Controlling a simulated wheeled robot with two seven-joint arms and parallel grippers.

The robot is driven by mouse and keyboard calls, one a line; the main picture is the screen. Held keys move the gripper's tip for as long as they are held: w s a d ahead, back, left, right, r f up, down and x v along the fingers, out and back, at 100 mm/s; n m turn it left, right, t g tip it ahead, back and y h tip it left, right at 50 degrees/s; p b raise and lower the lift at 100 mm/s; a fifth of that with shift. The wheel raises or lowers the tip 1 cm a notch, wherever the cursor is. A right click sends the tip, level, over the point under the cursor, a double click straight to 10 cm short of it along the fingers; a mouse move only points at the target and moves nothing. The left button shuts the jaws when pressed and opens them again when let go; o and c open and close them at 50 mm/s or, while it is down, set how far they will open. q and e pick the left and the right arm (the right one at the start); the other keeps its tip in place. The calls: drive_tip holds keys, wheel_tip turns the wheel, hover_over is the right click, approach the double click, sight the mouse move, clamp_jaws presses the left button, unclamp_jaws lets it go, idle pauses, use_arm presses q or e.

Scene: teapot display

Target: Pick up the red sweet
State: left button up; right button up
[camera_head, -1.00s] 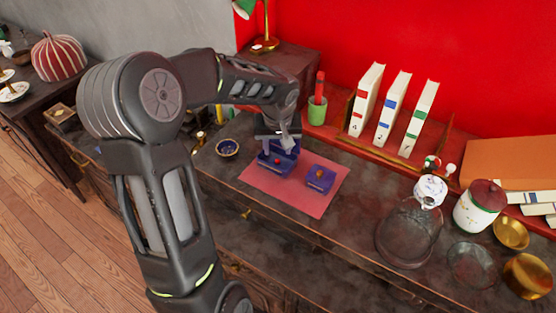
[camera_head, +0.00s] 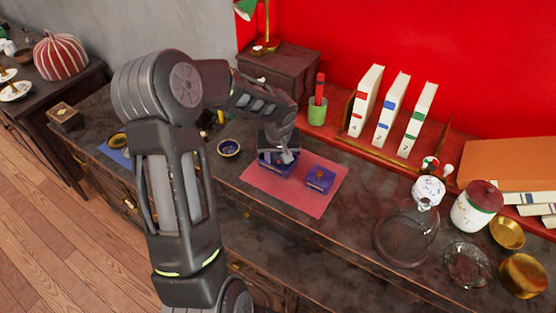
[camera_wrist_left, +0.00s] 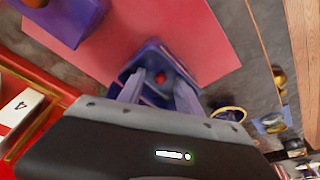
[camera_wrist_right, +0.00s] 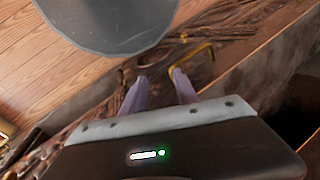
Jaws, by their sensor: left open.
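The red sweet (camera_wrist_left: 160,77) is a small red ball in the left wrist view. It lies in a blue-purple box (camera_wrist_left: 164,58) on a pink mat (camera_wrist_left: 115,30). My left gripper (camera_wrist_left: 158,88) is open, its fingers on either side of the sweet from this angle and not closed on it. In the head view my left gripper (camera_head: 283,148) is over the left box (camera_head: 268,167) and hides the sweet. My right gripper (camera_wrist_right: 158,78) is open and empty in the right wrist view, with a drawer handle and floor beyond it.
A second blue-purple box (camera_head: 320,179) with a brown sweet stands on the mat, right of the first. A small blue bowl (camera_head: 229,148) is to the left. A green cup (camera_head: 317,112) and several white books (camera_head: 393,107) stand behind. A glass dome (camera_head: 404,235) stands right.

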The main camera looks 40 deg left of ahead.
use_arm(q)
drive_tip(key=shift+c, duration=0.4)
clamp_jaws()
idle(0.8)
